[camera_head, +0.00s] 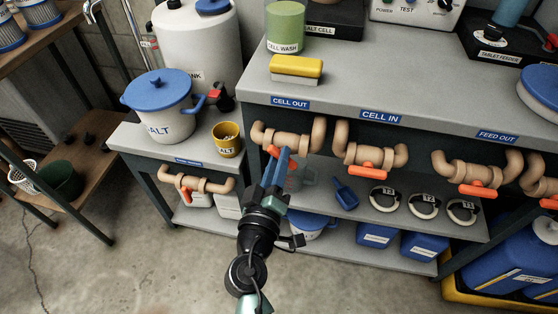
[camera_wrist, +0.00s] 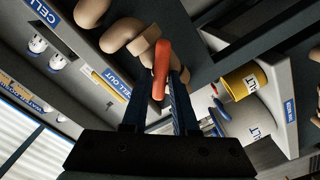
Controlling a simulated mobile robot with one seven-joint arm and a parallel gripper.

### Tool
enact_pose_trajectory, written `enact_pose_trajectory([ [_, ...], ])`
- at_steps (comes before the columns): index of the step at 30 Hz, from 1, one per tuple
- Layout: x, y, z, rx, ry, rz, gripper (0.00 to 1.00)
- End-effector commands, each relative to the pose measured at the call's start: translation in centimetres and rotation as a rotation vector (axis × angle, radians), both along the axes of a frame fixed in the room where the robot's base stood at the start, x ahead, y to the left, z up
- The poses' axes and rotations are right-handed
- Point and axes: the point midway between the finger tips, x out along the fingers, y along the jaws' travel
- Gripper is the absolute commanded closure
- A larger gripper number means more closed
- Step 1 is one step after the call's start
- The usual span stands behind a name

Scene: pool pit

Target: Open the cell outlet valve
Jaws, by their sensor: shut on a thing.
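The cell outlet valve is on the tan pipe (camera_head: 286,139) under the "CELL OUT" label (camera_head: 290,103) at the bench's front edge. Its orange handle (camera_head: 273,151) shows in part behind my gripper (camera_head: 283,153). In the wrist view the orange handle (camera_wrist: 160,66) stands between the two fingers of my gripper (camera_wrist: 160,78), which are shut on it. The tan pipe (camera_wrist: 138,40) and the "CELL OUT" label (camera_wrist: 112,83) show beside it. The far end of the handle and the valve stem are partly hidden.
The "CELL IN" valve handle (camera_head: 364,169) is close on the right, and the "FEED OUT" handle (camera_head: 478,190) is farther right. A lower side bench holds the salt pot (camera_head: 165,122) and a yellow cup (camera_head: 227,146). A blue scoop (camera_head: 345,192) lies on the shelf below.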

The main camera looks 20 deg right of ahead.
Motion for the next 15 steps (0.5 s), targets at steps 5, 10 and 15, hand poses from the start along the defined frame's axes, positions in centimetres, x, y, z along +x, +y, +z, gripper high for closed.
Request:
enact_pose_trajectory([
  [5, 0.04, 0.11, -0.16, -0.14, 0.097, 0.001, 1.0],
  [10, 0.06, 0.16, -0.25, -0.272, 0.187, 0.001, 1.0],
  [15, 0.08, 0.19, -0.35, -0.392, 0.268, 0.001, 1.0],
])
